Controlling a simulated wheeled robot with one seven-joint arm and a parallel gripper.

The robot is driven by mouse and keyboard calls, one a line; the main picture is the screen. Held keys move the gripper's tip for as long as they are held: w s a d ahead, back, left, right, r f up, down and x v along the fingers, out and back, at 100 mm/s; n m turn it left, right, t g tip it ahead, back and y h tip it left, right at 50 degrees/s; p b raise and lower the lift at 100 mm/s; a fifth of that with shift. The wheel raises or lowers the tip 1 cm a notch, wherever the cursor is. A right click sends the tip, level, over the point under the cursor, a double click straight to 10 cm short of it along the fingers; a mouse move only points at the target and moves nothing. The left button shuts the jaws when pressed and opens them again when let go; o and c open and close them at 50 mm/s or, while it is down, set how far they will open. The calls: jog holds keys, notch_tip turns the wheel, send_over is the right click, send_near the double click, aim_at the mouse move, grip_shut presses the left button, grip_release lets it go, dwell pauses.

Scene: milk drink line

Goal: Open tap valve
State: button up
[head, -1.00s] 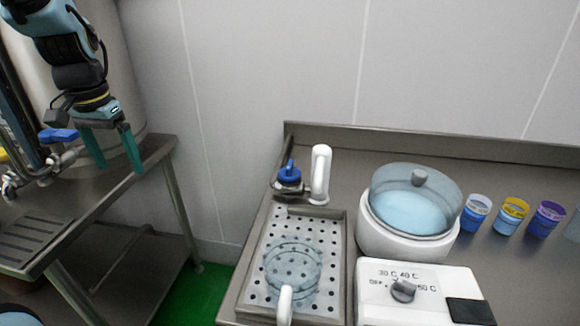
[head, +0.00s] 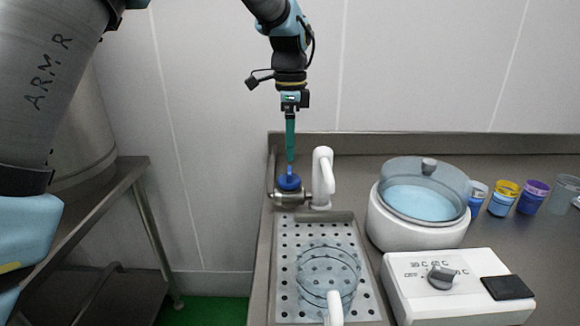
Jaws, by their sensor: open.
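The tap is a metal body (head: 291,200) with a blue valve handle (head: 289,181) on top and a white upright spout (head: 322,178) at its right. It stands at the back left of the steel counter, behind the drip tray. My gripper (head: 290,160) points down just above the blue handle, seen edge-on, so one finger hides the other. Its tips are at or very near the handle's top. I cannot tell whether they touch it. Nothing is held.
A glass jug (head: 328,272) stands on the perforated drip tray (head: 362,300). To the right are a white lidded pot (head: 405,228), a control box with a knob (head: 455,290) and several cups (head: 503,197). A steel table (head: 110,195) with a large tank stands at left.

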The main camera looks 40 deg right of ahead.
aim_at(290, 170)
notch_tip(290, 170, down, 7)
jog(key=shift+r+p, duration=0.1)
jog(key=shift+p, duration=0.45)
jog(key=c, duration=1.4)
